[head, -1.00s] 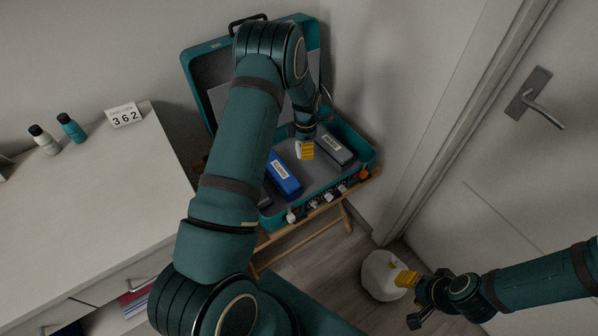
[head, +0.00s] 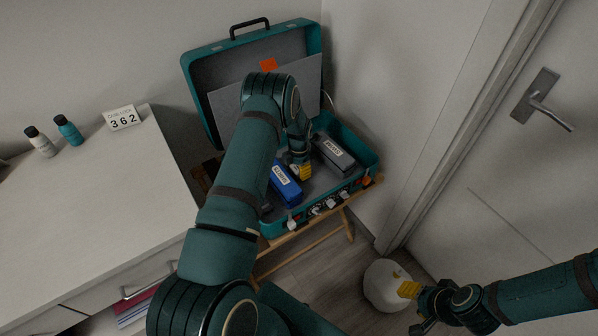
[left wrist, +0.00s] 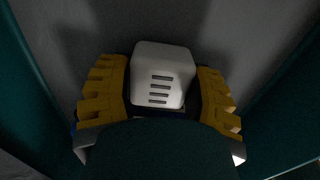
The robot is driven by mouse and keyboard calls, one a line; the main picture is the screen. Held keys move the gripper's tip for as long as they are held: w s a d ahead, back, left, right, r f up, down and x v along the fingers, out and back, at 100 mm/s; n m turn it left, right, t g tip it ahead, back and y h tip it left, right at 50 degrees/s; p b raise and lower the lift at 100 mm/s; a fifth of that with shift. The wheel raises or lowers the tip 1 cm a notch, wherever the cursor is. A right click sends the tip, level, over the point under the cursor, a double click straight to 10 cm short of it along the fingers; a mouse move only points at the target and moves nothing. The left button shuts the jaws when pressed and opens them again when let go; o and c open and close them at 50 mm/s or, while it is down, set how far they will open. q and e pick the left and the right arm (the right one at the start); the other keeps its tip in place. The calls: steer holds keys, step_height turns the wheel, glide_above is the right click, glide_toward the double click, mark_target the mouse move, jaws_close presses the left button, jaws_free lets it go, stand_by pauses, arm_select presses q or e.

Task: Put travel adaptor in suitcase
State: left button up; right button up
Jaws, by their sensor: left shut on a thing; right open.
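The teal suitcase (head: 203,84) stands open on a wooden folding stand, its lid leaning back. The travel adaptor, a white rounded block with dark slots, shows between the yellow finger pads in the left wrist view (left wrist: 162,75). My left gripper (head: 301,171) is shut on it, low inside the suitcase. A grey surface lies beyond the adaptor; I cannot tell whether it touches the suitcase floor. In the head view the adaptor is mostly hidden by the gripper. My right gripper (head: 411,306) is open and empty, at the lower right, away from the suitcase.
In the suitcase, a blue case (head: 286,184) lies left of my left gripper and a dark grey case (head: 333,153) lies right. Small plugs line the front edge. A white dresser (head: 90,205) stands left, a door right. A white round object (head: 380,285) is beside my right gripper.

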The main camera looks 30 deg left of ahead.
arm_select(q)
steer(key=shift+f, duration=0.5)
steer(key=shift+f, duration=0.15)
steer(key=o, duration=1.2)
steer(key=shift+c, duration=0.2)
step_height(320, 180, up, 12)
steer(key=p, duration=0.2)
steer(key=shift+p, duration=0.3)
